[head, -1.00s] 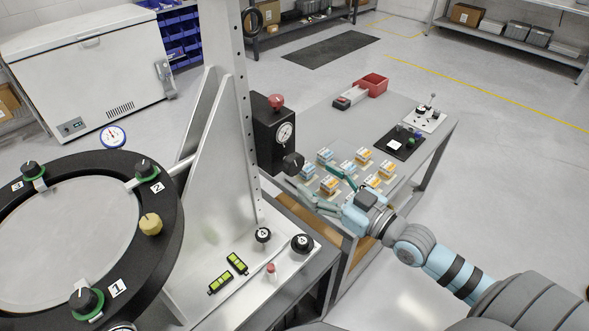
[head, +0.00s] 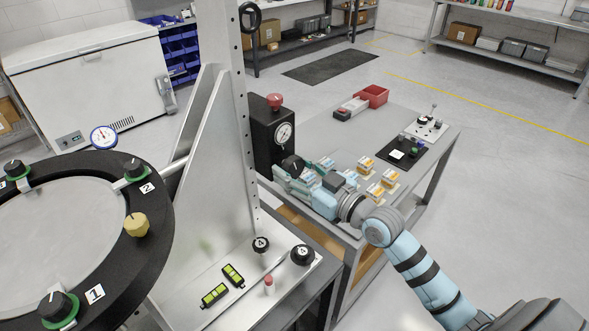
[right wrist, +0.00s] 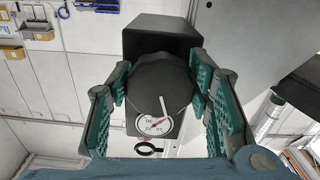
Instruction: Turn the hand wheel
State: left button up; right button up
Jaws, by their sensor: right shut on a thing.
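The hand wheel is a dark ribbed knob (head: 292,166) on the front of a black box (head: 264,135) with a round dial gauge (head: 284,134) and a red knob on top. My right gripper (head: 287,175) reaches it from the right and is shut on it. In the right wrist view the hand wheel (right wrist: 158,84) sits between the two green-padded fingers, one on each side, with a gauge beside it. The fingers partly hide the wheel in the head view. My left gripper is not in view.
The box stands by an upright metal plate (head: 206,165). The grey table (head: 345,130) holds several small orange-and-white and blue-and-white boxes (head: 389,178) under and near my right arm. A black ring fixture (head: 150,255) is at the left. Floor at the right is clear.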

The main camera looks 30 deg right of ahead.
aim_at(284, 126)
jog(key=shift+r+m+p, duration=0.15)
jog(key=shift+m+p, duration=0.4)
jog(key=shift+m, duration=0.35)
jog(key=shift+m+p, duration=0.3)
jog(key=shift+m, duration=0.4)
jog(key=o, duration=1.2)
jog(key=shift+c, duration=0.2)
jog(key=shift+r, duration=0.1)
notch_tip(284, 126, up, 10)
jog(key=shift+f, duration=0.2)
